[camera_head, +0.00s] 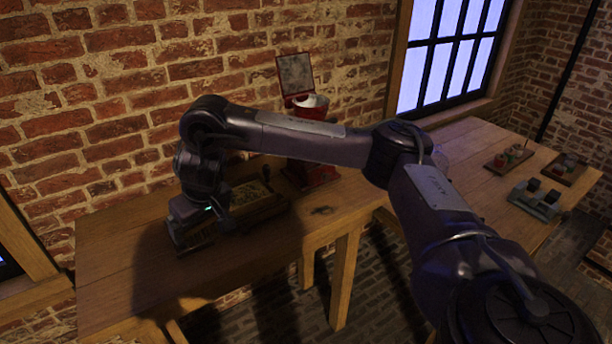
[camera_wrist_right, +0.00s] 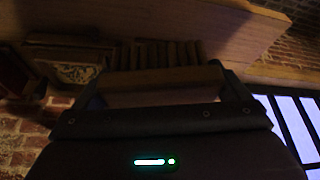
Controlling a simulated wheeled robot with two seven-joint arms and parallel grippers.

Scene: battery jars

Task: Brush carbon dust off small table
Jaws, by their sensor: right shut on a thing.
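My right gripper (camera_head: 195,222) points down over the left part of the small wooden table (camera_head: 120,250). It is shut on a wooden bar (camera_wrist_right: 160,88), which looks like a brush's back. A row of dark upright strips (camera_wrist_right: 160,54) shows just beyond the bar in the right wrist view; they look like bristle tufts. In the head view the striped thing under the gripper sits low at the table top, but I cannot tell whether it touches. A dark smudge (camera_head: 322,210) lies on the right part of the table. My left gripper is not in view.
A wooden box with a patterned face (camera_head: 258,196) lies right of the gripper, close by. A red device (camera_head: 310,175) stands at the back right of the small table. A second table (camera_head: 480,185) to the right holds small trays. A brick wall is behind.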

